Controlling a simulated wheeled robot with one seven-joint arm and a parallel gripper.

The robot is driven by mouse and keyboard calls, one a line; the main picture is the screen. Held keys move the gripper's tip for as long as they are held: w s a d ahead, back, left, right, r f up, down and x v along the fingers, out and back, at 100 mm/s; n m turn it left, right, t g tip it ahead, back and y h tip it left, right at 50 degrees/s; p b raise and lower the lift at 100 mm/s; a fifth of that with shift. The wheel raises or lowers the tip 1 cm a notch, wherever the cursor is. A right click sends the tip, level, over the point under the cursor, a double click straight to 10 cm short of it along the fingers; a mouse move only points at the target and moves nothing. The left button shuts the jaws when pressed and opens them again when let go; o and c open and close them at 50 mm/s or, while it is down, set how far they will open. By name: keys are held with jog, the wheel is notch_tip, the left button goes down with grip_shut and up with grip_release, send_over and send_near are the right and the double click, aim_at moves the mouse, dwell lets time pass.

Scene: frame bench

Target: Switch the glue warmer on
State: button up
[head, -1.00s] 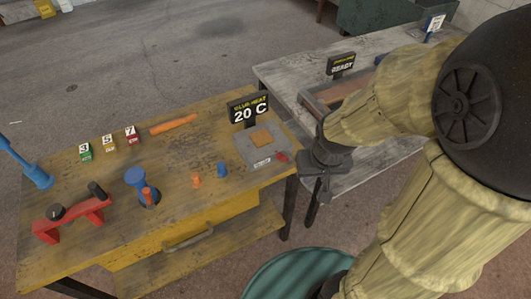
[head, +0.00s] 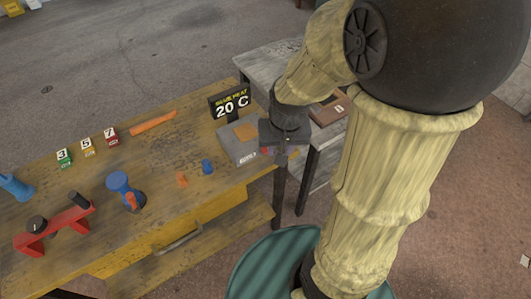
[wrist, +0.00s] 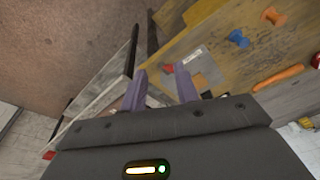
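The glue warmer (head: 236,151) is a grey box with a tan pad on top, at the right end of the wooden bench. A black display (head: 231,105) behind it reads 20 C. Its red switch (head: 265,151) is at the right front corner, partly covered by my gripper (head: 284,140) in the head view. In the wrist view, the warmer (wrist: 193,53) is ahead, and the red switch (wrist: 168,68) shows between and beyond the fingertips. My gripper (wrist: 161,83) is open, with two purple fingers apart and nothing between them. Contact with the switch cannot be told.
A blue peg (head: 207,167) and an orange peg (head: 181,180) stand left of the warmer. Numbered blocks (head: 86,146), an orange bar (head: 153,122) and a red stand (head: 54,229) are farther left. A grey table (head: 262,60) stands behind on the right.

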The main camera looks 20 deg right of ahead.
jog(key=w+a+m+g, duration=0.1)
jog(key=w+m+g, duration=0.2)
jog(key=w+m, duration=0.8)
jog(key=shift+w+a+f+h, duration=0.15)
jog(key=shift+w+f+h, duration=0.15)
jog(key=shift+w, duration=0.85)
jog(key=f, duration=0.5)
jog(key=s+f+p, duration=0.1)
jog(key=f, duration=1.1)
jog(key=shift+s+d+f, duration=0.15)
jog(key=shift+s+d, duration=0.2)
jog(key=shift+d, duration=0.05)
grip_shut()
